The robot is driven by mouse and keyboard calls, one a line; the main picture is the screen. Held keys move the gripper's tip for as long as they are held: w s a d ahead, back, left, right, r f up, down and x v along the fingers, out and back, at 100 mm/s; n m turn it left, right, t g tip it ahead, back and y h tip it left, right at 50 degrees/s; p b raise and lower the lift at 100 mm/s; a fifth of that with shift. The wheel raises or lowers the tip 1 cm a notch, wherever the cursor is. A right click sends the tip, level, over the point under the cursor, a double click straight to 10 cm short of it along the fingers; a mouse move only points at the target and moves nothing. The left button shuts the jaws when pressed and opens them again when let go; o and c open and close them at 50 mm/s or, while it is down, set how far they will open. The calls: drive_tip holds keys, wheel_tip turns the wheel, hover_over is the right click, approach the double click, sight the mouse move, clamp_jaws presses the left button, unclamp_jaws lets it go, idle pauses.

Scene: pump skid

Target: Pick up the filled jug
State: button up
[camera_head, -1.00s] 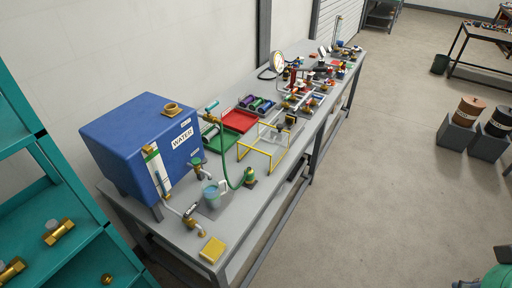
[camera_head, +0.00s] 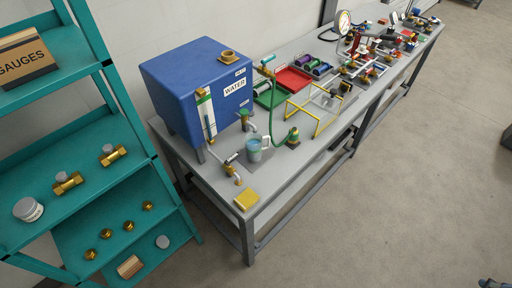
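The jug (camera_head: 254,152) is a small clear vessel with bluish water in it and a white handle on its right. It stands upright on the grey bench, close to the tap at the front of the blue water tank (camera_head: 190,85). How full it is cannot be read exactly from here. My gripper is not clearly in view, and nothing touches the jug from my side.
A yellow sponge-like block (camera_head: 247,200) lies near the bench's front corner. A green hose (camera_head: 276,118) and a yellow frame (camera_head: 316,112) stand right of the jug. The teal shelf (camera_head: 70,135) is at left. Floor in front of the bench (camera_head: 390,195) is clear.

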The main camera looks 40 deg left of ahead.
drive_tip(key=o, duration=1.3)
drive_tip(key=shift+c, duration=0.2)
drive_tip(key=w+a+f+n+g+y+p, duration=0.1)
drive_tip(key=w+a+n, duration=0.2)
drive_tip(key=w+a, duration=0.6)
drive_tip(key=w+a+n+y+p, duration=0.1)
drive_tip(key=w+a+n, duration=0.3)
drive_tip(key=a, duration=0.8)
drive_tip(key=w+a+f+n+g+y, duration=0.1)
drive_tip(key=w+a+n, duration=0.1)
drive_tip(key=w+a, duration=0.75)
drive_tip(key=s+a+f+n+g, duration=0.1)
drive_tip(key=a+f, duration=0.5)
drive_tip(key=a, duration=0.6)
drive_tip(key=s+a+f+n+g+y+p, duration=0.1)
drive_tip(key=s+a+f+n, duration=0.2)
drive_tip(key=a+f, duration=0.4)
drive_tip(key=s+a+f+n+p, duration=0.1)
drive_tip(key=s+a+f+n, duration=0.2)
drive_tip(key=a, duration=1.6)
wheel_tip(320, 180, down, 4)
drive_tip(key=shift+s+a+r+g+y, duration=0.1)
drive_tip(key=shift+s+a+g+y, duration=0.1)
drive_tip(key=shift+s+g+y, duration=0.15)
